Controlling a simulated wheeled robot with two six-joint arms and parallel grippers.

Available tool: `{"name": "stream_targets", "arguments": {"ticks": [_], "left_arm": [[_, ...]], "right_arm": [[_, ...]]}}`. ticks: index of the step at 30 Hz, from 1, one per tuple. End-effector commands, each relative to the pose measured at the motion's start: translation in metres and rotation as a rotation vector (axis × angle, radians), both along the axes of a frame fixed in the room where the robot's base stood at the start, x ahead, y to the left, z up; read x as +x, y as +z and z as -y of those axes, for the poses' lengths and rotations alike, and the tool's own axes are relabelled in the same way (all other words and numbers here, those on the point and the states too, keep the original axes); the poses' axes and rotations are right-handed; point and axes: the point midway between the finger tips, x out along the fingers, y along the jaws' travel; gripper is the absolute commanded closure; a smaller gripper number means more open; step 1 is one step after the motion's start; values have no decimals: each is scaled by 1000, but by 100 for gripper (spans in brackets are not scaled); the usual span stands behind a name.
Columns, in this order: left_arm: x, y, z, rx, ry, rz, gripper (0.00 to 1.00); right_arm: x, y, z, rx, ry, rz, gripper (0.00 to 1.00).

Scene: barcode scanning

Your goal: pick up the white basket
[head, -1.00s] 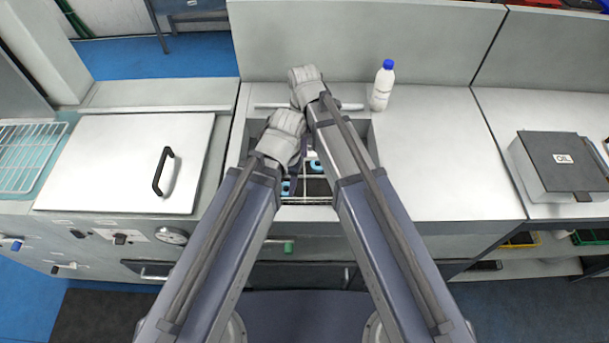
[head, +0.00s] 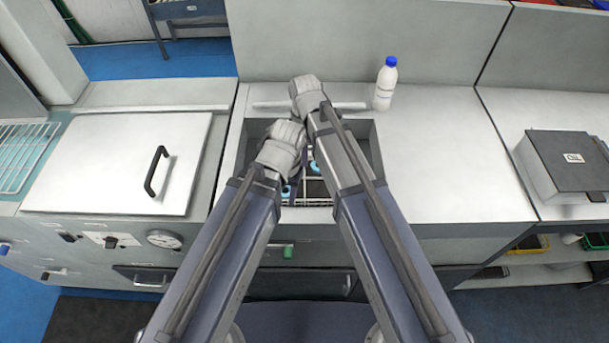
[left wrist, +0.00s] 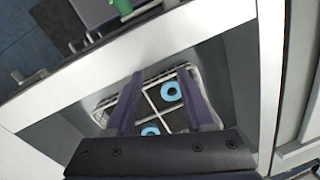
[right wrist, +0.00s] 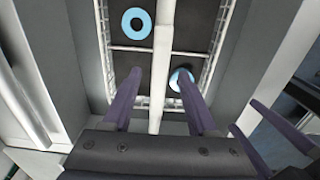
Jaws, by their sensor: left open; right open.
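The white basket (head: 318,203) is a wire frame with a dark bottom, set down in the sink; it holds blue rings. In the head view my arms cover most of it. The left wrist view shows its crossing white dividers (left wrist: 160,108), with my open left gripper (left wrist: 160,73) above them. In the right wrist view a white bar (right wrist: 163,50) of the basket runs between the fingers of my open right gripper (right wrist: 159,75). I cannot tell whether either gripper touches the basket. My left gripper's purple fingers also show in the right wrist view (right wrist: 265,130).
The sink walls (head: 374,145) stand close around the basket. A white bottle with a blue cap (head: 385,88) stands on the counter (head: 440,150), behind and right of the sink. A grey box (head: 565,165) is at the far right. A lid with a black handle (head: 156,171) is on the left.

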Motion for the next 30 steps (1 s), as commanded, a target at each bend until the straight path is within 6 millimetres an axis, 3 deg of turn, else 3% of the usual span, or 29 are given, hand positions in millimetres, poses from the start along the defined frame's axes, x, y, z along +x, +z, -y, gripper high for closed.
{"name": "stream_targets", "arguments": {"ticks": [17,30], "left_arm": [[0,-4,0,0,0,0,47],[0,-4,0,0,0,0,47]], "right_arm": [[0,-4,0,0,0,0,41],[0,-4,0,0,0,0,90]]}}
